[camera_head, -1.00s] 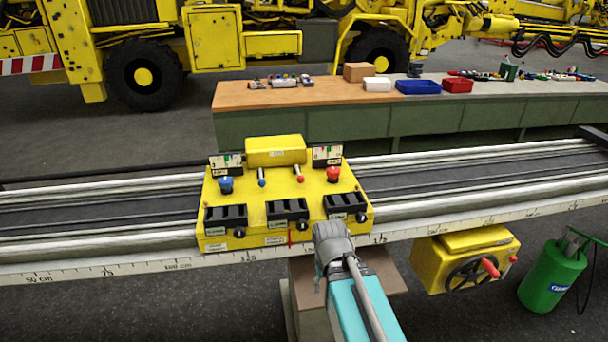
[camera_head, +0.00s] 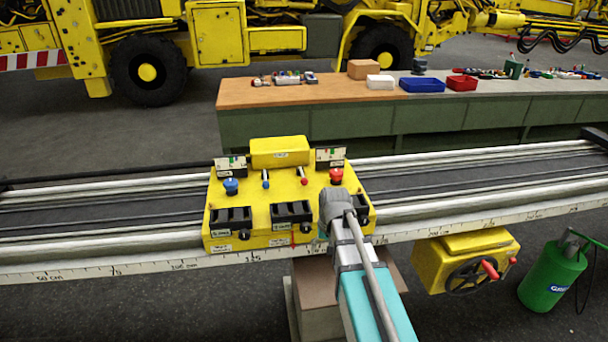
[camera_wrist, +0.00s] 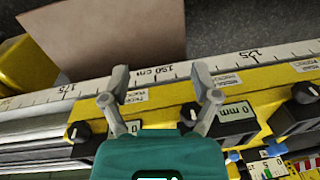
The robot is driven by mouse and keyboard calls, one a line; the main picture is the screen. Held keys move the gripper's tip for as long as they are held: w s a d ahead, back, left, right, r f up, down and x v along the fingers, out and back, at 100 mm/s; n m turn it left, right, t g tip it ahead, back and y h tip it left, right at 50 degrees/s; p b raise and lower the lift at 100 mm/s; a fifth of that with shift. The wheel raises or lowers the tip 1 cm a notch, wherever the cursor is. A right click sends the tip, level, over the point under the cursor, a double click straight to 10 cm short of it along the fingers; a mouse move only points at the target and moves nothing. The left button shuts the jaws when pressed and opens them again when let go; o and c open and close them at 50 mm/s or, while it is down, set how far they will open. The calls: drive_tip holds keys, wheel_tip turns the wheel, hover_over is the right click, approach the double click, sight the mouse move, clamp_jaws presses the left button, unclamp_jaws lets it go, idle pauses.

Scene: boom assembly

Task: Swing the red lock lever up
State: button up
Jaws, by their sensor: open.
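A small thin red lever (camera_head: 293,239) shows on the front face of the yellow carriage (camera_head: 220,247), below the middle black module. It appears upright, but it is too small to tell its exact angle. My gripper (camera_wrist: 162,84) is open in the wrist view, with nothing between its two grey fingers. The fingers are over the carriage's front edge, near its labels and the white scale. In the head view my wrist is to the right of the red lever and covers part of the right black module. I cannot make out the lever clearly in the wrist view.
The carriage top carries a red button (camera_head: 336,176), a blue button (camera_head: 231,186) and small toggle levers. Black modules with knobs line its front. A yellow box with a red-handled crank (camera_head: 490,270) hangs below the rail at right. A green canister (camera_head: 552,275) stands beyond it.

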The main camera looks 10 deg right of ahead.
sight(305, 179)
drive_tip(key=w+d+r+m+y+p, duration=0.1)
drive_tip(key=w+r+p, duration=0.2)
drive_tip(key=w, duration=0.7)
drive_tip(key=w+d+r+m+t+y+p, duration=0.1)
drive_tip(key=w+r+p, duration=0.3)
drive_tip(key=w, duration=0.7)
drive_tip(key=w+d+r+m+p, duration=0.2)
drive_tip(key=w+r+p, duration=0.2)
drive_tip(key=w, duration=0.7)
wheel_tip(305, 179, up, 3)
drive_tip(key=shift+w+d+f+t+y, duration=0.1)
drive_tip(key=shift+w+d+t+y, duration=0.05)
drive_tip(key=shift+d+t+y, duration=0.2)
drive_tip(key=shift+f, duration=0.2)
drive_tip(key=b+x, duration=1.2)
drive_tip(key=x, duration=0.1)
drive_tip(key=shift+a+f+b, duration=0.2)
drive_tip(key=shift+f+b, duration=0.05)
drive_tip(key=shift+b, duration=0.1)
